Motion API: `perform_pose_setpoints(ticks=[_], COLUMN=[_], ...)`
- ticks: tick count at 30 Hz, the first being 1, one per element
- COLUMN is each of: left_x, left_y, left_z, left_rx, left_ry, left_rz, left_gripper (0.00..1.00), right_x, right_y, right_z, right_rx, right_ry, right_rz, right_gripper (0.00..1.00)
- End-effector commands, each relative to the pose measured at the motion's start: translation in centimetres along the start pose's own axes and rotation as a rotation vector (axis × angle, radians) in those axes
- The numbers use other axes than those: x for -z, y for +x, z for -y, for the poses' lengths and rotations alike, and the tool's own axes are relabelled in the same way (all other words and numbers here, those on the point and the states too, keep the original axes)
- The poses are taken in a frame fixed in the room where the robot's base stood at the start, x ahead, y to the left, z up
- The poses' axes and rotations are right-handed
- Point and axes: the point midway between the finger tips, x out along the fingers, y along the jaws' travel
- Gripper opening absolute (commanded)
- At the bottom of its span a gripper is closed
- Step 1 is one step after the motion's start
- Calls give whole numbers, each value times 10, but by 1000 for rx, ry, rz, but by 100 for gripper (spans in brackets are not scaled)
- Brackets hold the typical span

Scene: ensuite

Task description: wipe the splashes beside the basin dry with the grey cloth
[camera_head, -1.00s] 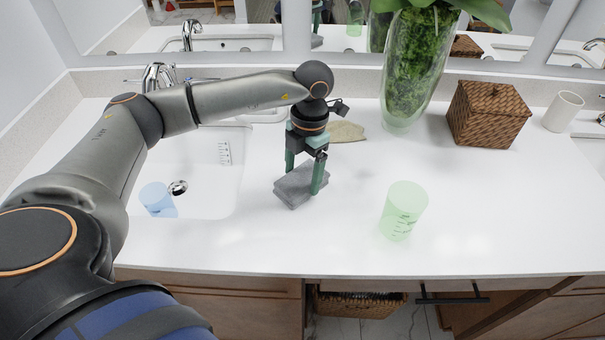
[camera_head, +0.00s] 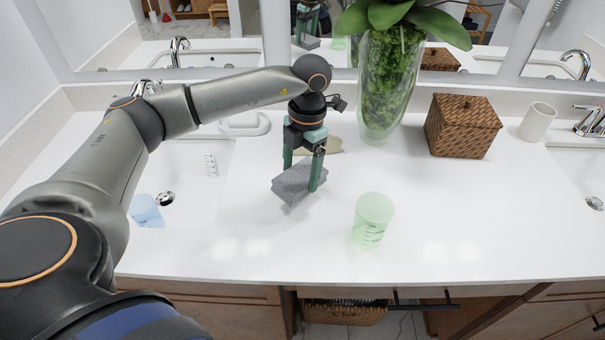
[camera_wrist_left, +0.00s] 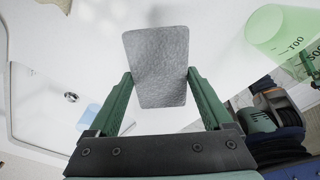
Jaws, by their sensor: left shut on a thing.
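The grey cloth (camera_head: 298,184) is a folded pad in my left gripper (camera_head: 303,178), over the white counter to the right of the left basin (camera_head: 188,185). My left gripper is shut on it. The cloth looks tilted; I cannot tell whether its lower edge touches the counter. In the left wrist view the cloth (camera_wrist_left: 157,65) sits between the two green fingers (camera_wrist_left: 160,92). I cannot make out clear splashes; the pale patches near the front edge look like light reflections. My right gripper does not show in the head view; green and dark parts at the wrist view's right edge may be mine.
A translucent green cup (camera_head: 373,220) stands right of the cloth. A blue cup (camera_head: 147,211) is in the left basin. Behind stand a glass vase with a plant (camera_head: 388,85), a wicker box (camera_head: 462,126) and a white cup (camera_head: 537,122).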

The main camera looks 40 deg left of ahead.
Motion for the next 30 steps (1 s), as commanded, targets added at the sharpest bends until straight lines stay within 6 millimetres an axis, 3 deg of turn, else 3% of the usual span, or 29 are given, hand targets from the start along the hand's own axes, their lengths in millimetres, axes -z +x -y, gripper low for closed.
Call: perform_pose_setpoints(ticks=[10, 30], left_x=[4, 4], left_y=[-31, -31], left_z=[-7, -7], left_rx=[0, 0], left_ry=[-4, -3], left_rz=[0, 1], left_gripper=[32, 32], right_x=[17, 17], right_y=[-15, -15], right_z=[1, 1], right_rx=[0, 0], right_ry=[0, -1], right_rz=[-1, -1], right_gripper=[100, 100])
